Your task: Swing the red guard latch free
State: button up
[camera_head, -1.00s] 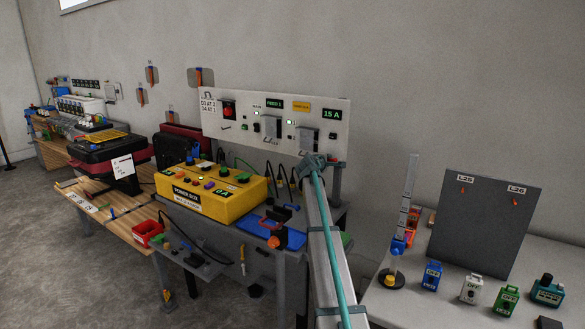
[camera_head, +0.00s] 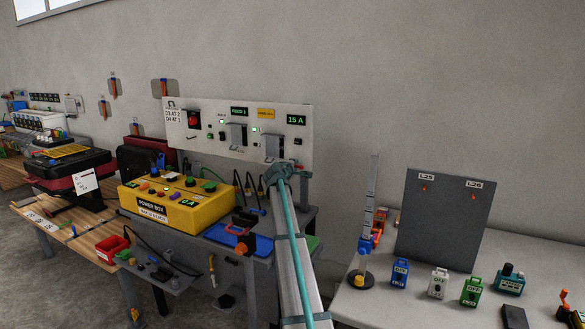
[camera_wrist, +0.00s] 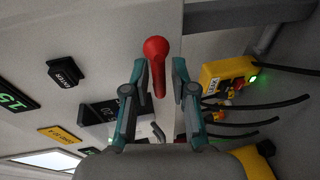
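The red guard latch (camera_wrist: 156,62) is a red lever with a rounded knob, seen in the wrist view against the pale panel. My gripper (camera_wrist: 159,68) is open, with one finger on each side of the lever. A gap shows between the lever and the fingers, so they do not look closed on it. In the head view my gripper (camera_head: 278,172) is at the lower right of the white panel (camera_head: 215,148). A small red piece (camera_head: 299,168), perhaps the latch, shows just right of it there.
A yellow power box (camera_head: 165,212) stands on the bench left of my arm. A yellow box (camera_wrist: 228,75) with a green light and black cables lies right of the fingers in the wrist view. A grey board (camera_head: 440,225) stands on the right table.

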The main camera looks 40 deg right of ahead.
jog(key=shift+o, duration=0.4)
jog(key=v, duration=1.2)
